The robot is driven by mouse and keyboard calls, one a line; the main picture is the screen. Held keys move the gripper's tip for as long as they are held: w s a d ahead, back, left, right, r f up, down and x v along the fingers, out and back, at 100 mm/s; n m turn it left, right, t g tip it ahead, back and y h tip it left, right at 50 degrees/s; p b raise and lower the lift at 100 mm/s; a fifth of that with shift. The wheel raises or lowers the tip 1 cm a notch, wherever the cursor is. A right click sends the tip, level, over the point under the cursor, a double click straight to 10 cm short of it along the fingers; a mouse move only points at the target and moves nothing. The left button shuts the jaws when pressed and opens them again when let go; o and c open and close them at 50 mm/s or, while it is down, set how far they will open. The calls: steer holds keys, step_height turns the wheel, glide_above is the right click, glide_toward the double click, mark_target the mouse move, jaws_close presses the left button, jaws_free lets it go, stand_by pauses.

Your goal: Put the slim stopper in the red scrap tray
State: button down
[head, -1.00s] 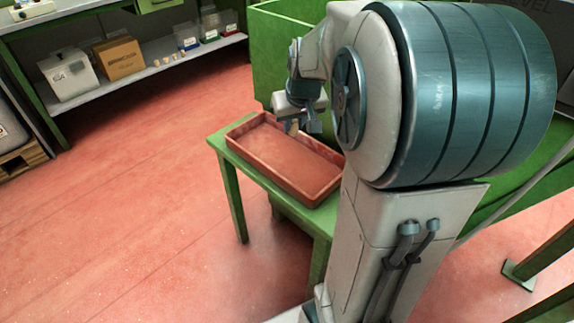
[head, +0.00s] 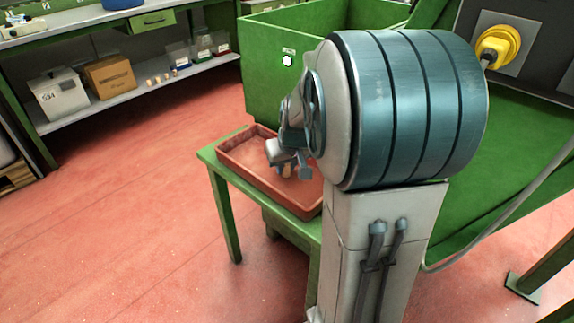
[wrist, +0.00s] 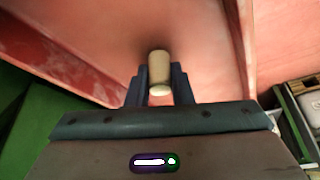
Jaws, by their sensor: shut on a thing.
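The red scrap tray (head: 262,182) sits on a small green table in the head view. Its floor (wrist: 110,45) and walls fill much of the wrist view. My gripper (head: 287,173) is over the tray in the head view. In the wrist view my gripper (wrist: 159,88) is shut on a pale tan cork stopper (wrist: 159,68), which stands between the two fingers. The stopper also shows as a small tan spot below the fingers in the head view. I cannot tell whether its lower end touches the tray floor.
A large green bin (head: 290,60) stands behind the table. At the back left, a shelf (head: 140,92) holds a white box (head: 58,95), a cardboard box (head: 110,76), several small corks (head: 158,79) and small coloured bins. Red floor is open at the left.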

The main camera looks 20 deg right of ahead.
steer(key=shift+f, duration=0.25)
steer(key=c, duration=1.3)
jaws_free()
steer(key=shift+r, duration=0.1)
steer(key=shift+r, duration=0.1)
steer(key=shift+r, duration=0.25)
steer(key=p+v, duration=0.5)
steer(key=v, duration=0.6)
steer(key=s+a+f+g, duration=0.1)
steer(key=s+a, duration=0.2)
steer(key=s, duration=0.2)
steer(key=s+a+f+g, duration=0.1)
steer(key=s+a+f, duration=0.1)
steer(key=s+a, duration=0.2)
steer(key=s+a+f+n+g, duration=0.1)
steer(key=s+a+f, duration=0.1)
steer(key=s+a, duration=0.2)
steer(key=shift+s+a+f+g, duration=0.1)
steer(key=shift+s+f+g, duration=0.05)
steer(key=shift+s, duration=0.25)
steer(key=shift+s+a+f+g, duration=0.1)
steer(key=shift+s+g, duration=0.05)
steer(key=shift+s, duration=0.25)
